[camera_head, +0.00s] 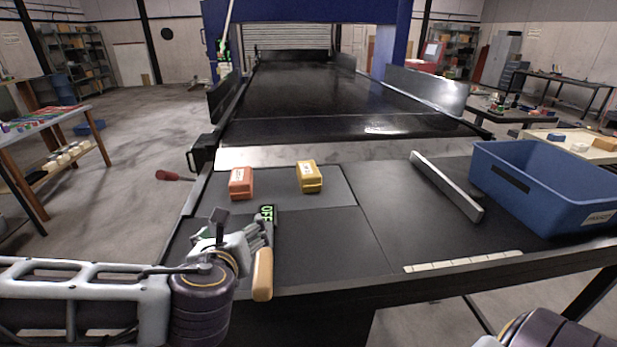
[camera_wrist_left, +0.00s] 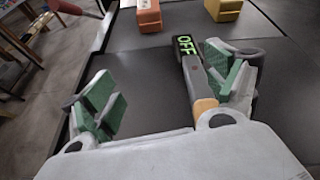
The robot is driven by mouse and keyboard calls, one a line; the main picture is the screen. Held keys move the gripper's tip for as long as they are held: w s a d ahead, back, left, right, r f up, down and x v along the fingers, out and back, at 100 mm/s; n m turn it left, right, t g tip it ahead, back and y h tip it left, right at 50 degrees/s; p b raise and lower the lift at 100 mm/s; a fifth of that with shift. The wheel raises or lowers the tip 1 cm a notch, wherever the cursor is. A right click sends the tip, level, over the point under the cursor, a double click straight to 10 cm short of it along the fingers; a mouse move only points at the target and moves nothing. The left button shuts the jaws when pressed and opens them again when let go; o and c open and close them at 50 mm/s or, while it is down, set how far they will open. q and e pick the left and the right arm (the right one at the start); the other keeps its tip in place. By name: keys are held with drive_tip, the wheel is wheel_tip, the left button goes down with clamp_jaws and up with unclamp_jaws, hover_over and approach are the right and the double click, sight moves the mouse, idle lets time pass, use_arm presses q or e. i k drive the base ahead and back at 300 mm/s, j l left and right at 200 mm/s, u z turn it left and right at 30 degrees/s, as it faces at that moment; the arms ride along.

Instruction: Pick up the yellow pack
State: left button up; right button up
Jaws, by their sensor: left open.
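The yellow pack (camera_head: 309,176) lies on the dark table, right of an orange pack (camera_head: 241,183). It also shows at the top edge of the left wrist view (camera_wrist_left: 223,9), partly cut off. My left gripper (camera_head: 243,228) is open, nearer to me than both packs and left of the yellow one. In the left wrist view its green-padded fingers (camera_wrist_left: 166,88) are spread apart, with no pack between them. Only a piece of my right arm shows at the bottom right; its gripper is out of view.
A handheld detector reading OFF (camera_wrist_left: 187,45) lies beside my left gripper's right finger. A blue bin (camera_head: 535,190) stands at the right, with a metal bar (camera_head: 447,187) left of it. The conveyor belt (camera_head: 330,95) stretches behind. The table's middle is clear.

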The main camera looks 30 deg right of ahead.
sight(310, 176)
drive_tip(key=i+l, duration=0.1)
drive_tip(key=l, duration=0.25)
drive_tip(key=i+l, duration=0.1)
drive_tip(key=l, duration=0.6)
drive_tip(key=i+l, duration=0.15)
drive_tip(key=l, duration=0.2)
